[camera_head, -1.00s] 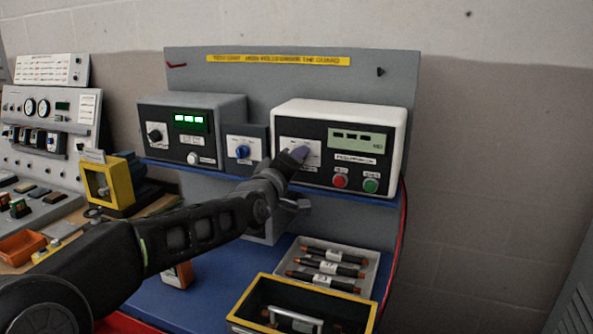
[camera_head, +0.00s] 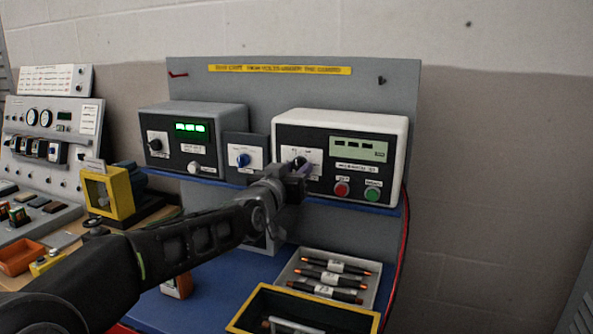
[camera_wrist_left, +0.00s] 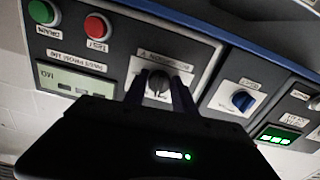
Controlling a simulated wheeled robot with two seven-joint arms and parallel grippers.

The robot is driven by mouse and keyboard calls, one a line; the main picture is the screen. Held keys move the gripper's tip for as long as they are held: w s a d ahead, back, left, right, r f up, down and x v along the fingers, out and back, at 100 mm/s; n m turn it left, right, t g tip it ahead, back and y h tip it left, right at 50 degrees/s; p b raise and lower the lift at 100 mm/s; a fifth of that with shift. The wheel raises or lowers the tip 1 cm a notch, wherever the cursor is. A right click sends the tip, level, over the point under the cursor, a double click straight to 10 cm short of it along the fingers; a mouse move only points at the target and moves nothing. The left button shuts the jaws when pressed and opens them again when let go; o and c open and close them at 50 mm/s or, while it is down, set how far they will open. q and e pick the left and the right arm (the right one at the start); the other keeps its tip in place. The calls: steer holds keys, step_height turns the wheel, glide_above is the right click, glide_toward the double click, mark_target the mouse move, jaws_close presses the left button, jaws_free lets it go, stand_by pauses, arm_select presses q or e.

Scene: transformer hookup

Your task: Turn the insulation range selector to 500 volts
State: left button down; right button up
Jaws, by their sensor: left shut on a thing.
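The insulation tester is a white-cased box (camera_head: 395,128) with a black front, on the blue shelf. Its range selector, a dark knob (camera_head: 299,162) on a white dial plate, is at the left of that front. My left gripper (camera_head: 302,169) is at the selector. In the left wrist view, which is upside down, the two fingers (camera_wrist_left: 160,88) stand on either side of the knob (camera_wrist_left: 158,82), shut on it. The dial markings are too small to read, so the pointed setting cannot be told. My right gripper is not in view.
The tester has a display (camera_head: 360,149), a red button (camera_head: 341,189) and a green button (camera_head: 372,194). A small box with a blue knob (camera_head: 242,159) and a grey unit with a green display (camera_head: 191,131) stand left. Below are a tray of fuses (camera_head: 283,277) and a yellow-rimmed bin (camera_head: 262,291).

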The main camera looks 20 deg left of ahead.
arm_select(q)
steer(key=m, duration=0.6)
steer(key=shift+a+m+p, duration=0.15)
steer(key=shift+m+p, duration=0.25)
steer(key=c, duration=1.1)
jaws_free()
steer(key=shift+o, duration=0.2)
steer(key=s+b, duration=0.1)
steer(key=s, duration=0.6)
steer(key=shift+s+d+b, duration=0.25)
steer(key=shift+s+b, duration=0.05)
steer(key=shift+s, duration=0.1)
